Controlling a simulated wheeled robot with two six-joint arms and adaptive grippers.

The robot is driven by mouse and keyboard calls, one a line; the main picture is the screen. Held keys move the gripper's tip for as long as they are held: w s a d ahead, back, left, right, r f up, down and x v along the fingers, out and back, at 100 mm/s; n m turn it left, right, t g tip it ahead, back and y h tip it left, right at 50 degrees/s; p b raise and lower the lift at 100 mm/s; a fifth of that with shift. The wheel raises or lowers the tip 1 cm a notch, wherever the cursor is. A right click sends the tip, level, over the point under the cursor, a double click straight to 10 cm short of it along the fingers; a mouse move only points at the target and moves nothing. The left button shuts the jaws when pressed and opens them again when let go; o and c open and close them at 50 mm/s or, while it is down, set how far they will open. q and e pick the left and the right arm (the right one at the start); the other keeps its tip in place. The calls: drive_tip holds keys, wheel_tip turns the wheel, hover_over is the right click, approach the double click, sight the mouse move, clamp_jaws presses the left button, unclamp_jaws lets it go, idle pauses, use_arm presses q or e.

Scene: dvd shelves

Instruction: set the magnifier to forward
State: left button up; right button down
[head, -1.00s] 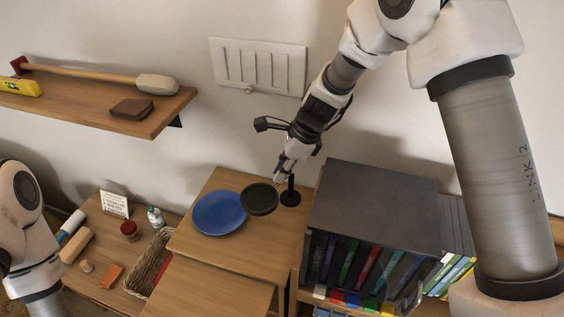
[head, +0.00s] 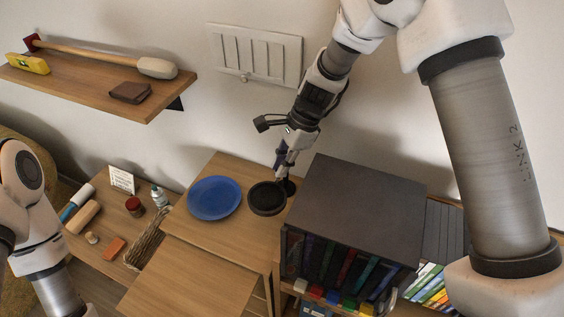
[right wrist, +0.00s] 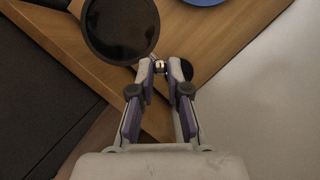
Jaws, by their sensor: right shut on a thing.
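The magnifier has a dark round lens head (head: 267,198) in a black rim, on a small black base at the back right of the wooden cabinet top, right of the blue plate. In the right wrist view its lens head (right wrist: 120,28) lies just up and left of my fingertips, and part of the round base shows behind them. My right gripper (head: 283,172) is shut on the magnifier at a small metal part beside the lens head (right wrist: 159,66). The stem is mostly hidden. My left arm shows at the left edge, but its gripper is out of view.
The blue plate (head: 214,198) lies close left of the magnifier. A dark DVD case box (head: 365,195) stands close on the right. A wall shelf (head: 95,92) holds a mallet, and a wall vent (head: 254,53) is behind. The front of the cabinet top is clear.

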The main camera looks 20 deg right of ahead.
drive_tip(key=shift+s+f, duration=0.3)
drive_tip(key=shift+f, duration=0.1)
drive_tip(key=c, duration=1.4)
unclamp_jaws()
drive_tip(key=o, duration=0.3)
drive_tip(key=shift+w, duration=0.1)
wheel_tip(320, 180, up, 10)
drive_tip(key=shift+w, duration=0.2)
